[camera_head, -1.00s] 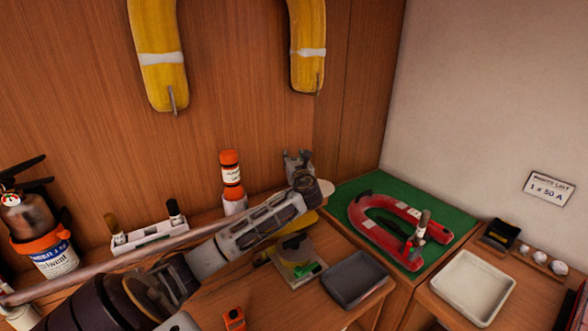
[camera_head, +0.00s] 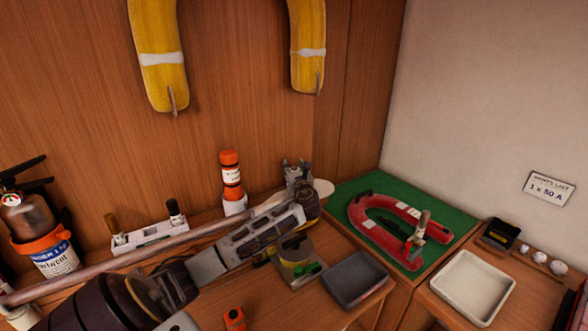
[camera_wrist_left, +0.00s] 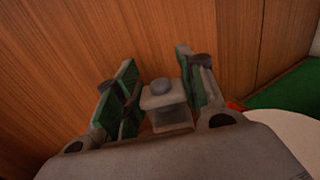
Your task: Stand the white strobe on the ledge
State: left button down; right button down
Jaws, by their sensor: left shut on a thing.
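My left gripper (camera_head: 298,172) is at the back of the counter, near the wood wall. In the left wrist view my gripper (camera_wrist_left: 160,95) has its green-padded fingers on either side of a pale, block-like thing with a rounded grey top, which looks like the white strobe (camera_wrist_left: 168,112). It is held upright, with its top clear of the fingers. In the head view the strobe is hard to pick out from the gripper. The wooden ledge (camera_head: 202,228) appears to run along the foot of the wall; whether the strobe touches it cannot be told. My right gripper is not in view.
An orange-capped canister (camera_head: 231,172) stands in a white holder left of my gripper. A pale rounded thing (camera_head: 323,187) lies just right of it. A dark grey tray (camera_head: 378,294) and a red horseshoe (camera_head: 355,213) on a green mat (camera_head: 450,214) are farther right.

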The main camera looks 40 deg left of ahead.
pick_arm(q)
jog(key=shift+f, duration=0.15)
jog(key=c, duration=0.9)
grip_release()
jog(key=shift+f, duration=0.1)
jog(key=shift+d+r, duration=0.1)
jog(key=shift+r, duration=0.1)
jog(key=shift+b+v, duration=0.5)
jog(key=shift+v, duration=5.45)
jog(key=shift+r, duration=0.2)
jog(key=shift+f, duration=0.1)
